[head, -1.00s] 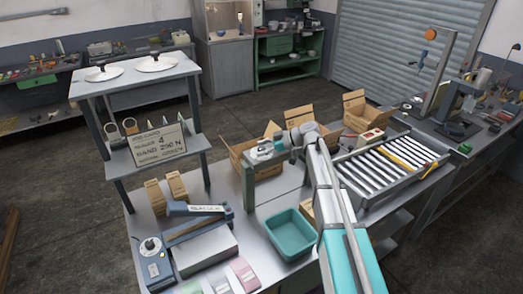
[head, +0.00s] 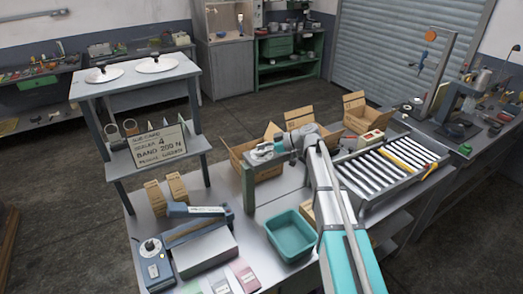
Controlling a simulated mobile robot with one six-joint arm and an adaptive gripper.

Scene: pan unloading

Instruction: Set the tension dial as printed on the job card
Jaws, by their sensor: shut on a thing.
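The job card (head: 160,146) stands on the lower shelf of the rack at the left; it appears to read sealer 4, band 200 N, with a blurred last line. A blue-grey box with a dark round dial (head: 150,245) sits at the table's front left. Its setting is too small to read. My gripper (head: 268,153) is far to the right of that dial, at the top of a green post (head: 248,188). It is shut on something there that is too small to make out.
A long blue-handled device (head: 195,210) and a pale flat block (head: 205,252) are beside the dial box. A teal bin (head: 289,236) stands right of them. A roller conveyor (head: 385,165) and open cartons (head: 362,112) are at the right and back.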

